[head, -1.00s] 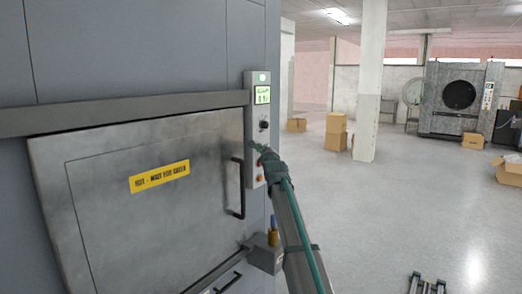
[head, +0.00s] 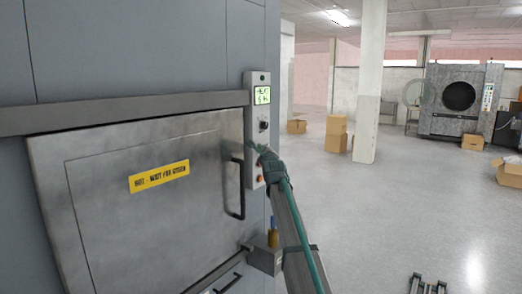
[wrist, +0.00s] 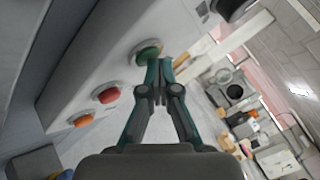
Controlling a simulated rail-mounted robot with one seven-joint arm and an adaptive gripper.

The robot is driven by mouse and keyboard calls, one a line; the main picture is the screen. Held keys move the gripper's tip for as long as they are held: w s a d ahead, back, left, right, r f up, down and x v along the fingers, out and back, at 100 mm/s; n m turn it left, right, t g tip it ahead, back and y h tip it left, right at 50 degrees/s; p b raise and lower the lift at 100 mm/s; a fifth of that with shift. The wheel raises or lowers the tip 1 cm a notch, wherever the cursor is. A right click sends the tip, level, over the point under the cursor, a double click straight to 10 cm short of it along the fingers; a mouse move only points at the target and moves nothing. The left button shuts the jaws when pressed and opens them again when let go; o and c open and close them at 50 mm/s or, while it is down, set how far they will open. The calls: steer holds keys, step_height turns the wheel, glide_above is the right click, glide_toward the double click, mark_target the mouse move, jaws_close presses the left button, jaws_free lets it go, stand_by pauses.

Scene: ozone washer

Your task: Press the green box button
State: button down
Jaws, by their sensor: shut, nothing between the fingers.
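The green button (wrist: 148,48) sits on the grey control box in the wrist view. It is round and partly hidden behind my shut fingertips. My gripper (wrist: 159,68) has its fingers together and empty, with the tips at the button's lower right edge; whether they touch it I cannot tell. In the head view my gripper (head: 258,150) is at the right side of the control box (head: 250,95), and hides the green button there.
A red button (wrist: 107,94) and an orange button (wrist: 82,119) lie along the same box. The steel door (head: 150,200) with its dark handle (head: 237,190) is left of my gripper. A small grey holder (head: 264,257) juts out below. Open floor lies to the right.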

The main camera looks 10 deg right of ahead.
steer(key=shift+s+d, duration=0.6)
steer(key=shift+d, duration=0.05)
steer(key=shift+s+d+b, duration=0.45)
steer(key=shift+s+d, duration=1.25)
steer(key=shift+d, duration=0.1)
